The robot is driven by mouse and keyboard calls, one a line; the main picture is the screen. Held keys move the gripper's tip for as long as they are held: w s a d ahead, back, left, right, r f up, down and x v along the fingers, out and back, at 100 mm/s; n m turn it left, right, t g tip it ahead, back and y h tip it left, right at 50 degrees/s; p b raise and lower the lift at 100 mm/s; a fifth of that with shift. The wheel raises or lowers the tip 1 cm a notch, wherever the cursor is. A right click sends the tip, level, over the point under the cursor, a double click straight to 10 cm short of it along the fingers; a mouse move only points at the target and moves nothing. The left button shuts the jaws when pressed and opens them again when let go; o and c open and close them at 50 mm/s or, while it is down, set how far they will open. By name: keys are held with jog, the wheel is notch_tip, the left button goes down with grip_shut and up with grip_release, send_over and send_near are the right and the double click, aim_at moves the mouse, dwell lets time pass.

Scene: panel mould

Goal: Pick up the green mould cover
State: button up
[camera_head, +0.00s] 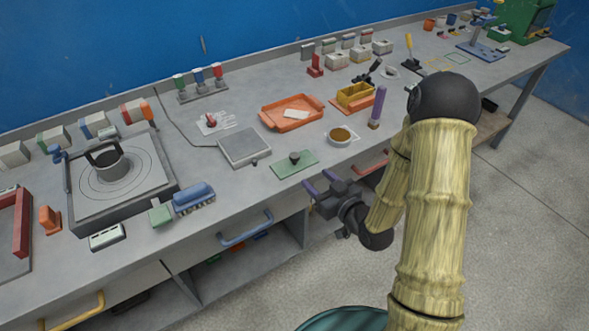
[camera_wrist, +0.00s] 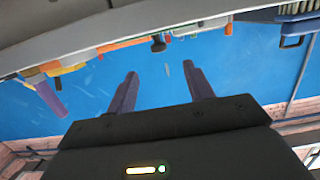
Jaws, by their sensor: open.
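The green mould cover (camera_head: 282,170) appears to be the flat green plate with a dark knob (camera_head: 294,157) on top, lying near the front edge of the bench. My gripper (camera_head: 318,182) is open and empty, just in front of the bench edge, to the right of and nearer than the cover. Its two purple fingers point toward the bench. In the wrist view, which looks upside down, my gripper (camera_wrist: 161,84) has its fingers spread wide. A dark knob (camera_wrist: 158,44) shows beyond the gap, apart from the fingers.
A bowl of brown material (camera_head: 340,136) and a purple-handled tool (camera_head: 378,106) stand right of the cover. A grey square plate (camera_head: 245,147) lies to its left, an orange tray (camera_head: 292,112) behind. A blue drawer handle (camera_head: 245,230) juts from the bench front.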

jog(key=b, duration=0.4)
jog(key=shift+a+f, duration=0.25)
jog(key=p, duration=0.2)
send_near(295, 155)
jog(key=w+a, duration=0.1)
jog(key=w+a+f, duration=0.1)
jog(key=w+a, duration=0.1)
jog(key=shift+w+f, duration=0.2)
jog(key=shift+f, duration=0.2)
jog(key=shift+w+a+f, duration=0.1)
jog(key=shift+w, duration=0.05)
jog(key=shift+x, duration=2.6)
jog(key=shift+w+d, duration=0.15)
jog(key=shift+d, duration=0.1)
jog(key=c, duration=1)
